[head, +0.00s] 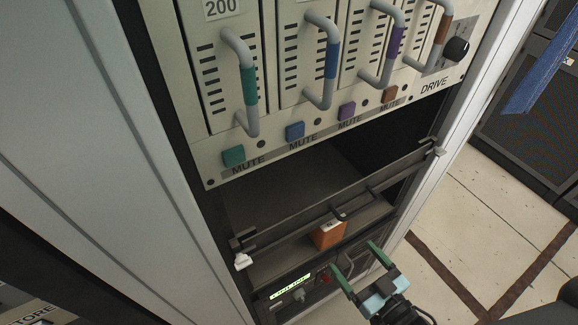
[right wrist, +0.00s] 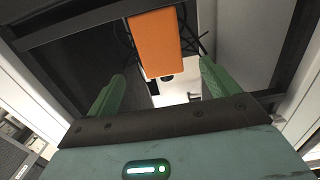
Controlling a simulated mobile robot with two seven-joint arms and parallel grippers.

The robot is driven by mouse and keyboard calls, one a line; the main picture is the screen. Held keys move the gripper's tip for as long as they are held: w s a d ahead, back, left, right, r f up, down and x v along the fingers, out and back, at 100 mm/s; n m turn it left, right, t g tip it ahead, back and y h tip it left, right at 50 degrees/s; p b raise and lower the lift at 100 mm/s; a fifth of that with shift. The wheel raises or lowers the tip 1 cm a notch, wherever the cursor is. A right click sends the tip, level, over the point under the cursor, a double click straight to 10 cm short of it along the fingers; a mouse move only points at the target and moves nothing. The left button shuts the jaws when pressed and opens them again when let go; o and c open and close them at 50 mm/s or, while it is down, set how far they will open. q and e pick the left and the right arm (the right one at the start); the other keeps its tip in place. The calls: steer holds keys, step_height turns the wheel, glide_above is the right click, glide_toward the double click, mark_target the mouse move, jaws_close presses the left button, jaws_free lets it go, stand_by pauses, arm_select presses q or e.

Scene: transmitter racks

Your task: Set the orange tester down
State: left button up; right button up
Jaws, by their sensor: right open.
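The orange tester (head: 328,236) is a small box with a pale top. It appears to rest on the dark shelf (head: 283,262) in the open rack bay, just behind a dark bar. My right gripper (head: 354,256) is open and empty in front of the rack, to the lower right of the tester. In the right wrist view the tester (right wrist: 155,44) shows beyond and between the spread green fingers (right wrist: 161,72), with a gap on both sides. The tester's underside is hidden in the head view. My left gripper is in neither view.
Above is a panel with coloured handles (head: 330,62) and MUTE buttons. Below is a unit with a lit display (head: 290,287). Tiled floor (head: 475,215) lies open at right; a blue strap (head: 540,75) hangs upper right.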

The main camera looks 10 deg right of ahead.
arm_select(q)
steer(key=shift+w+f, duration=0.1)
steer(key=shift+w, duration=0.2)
arm_select(e)
steer(key=s+f+m+g+h, duration=0.1)
steer(key=s+f+g, duration=0.4)
steer(key=s, duration=0.8)
steer(key=s+a+f+m+g+h, duration=0.1)
steer(key=s+f+g+h, duration=0.2)
steer(key=s, duration=1.1)
step_height(320, 180, down, 2)
steer(key=shift+s+f+g, duration=0.15)
steer(key=shift+s+g, duration=0.15)
steer(key=shift+g, duration=0.8)
steer(key=shift+a, duration=0.1)
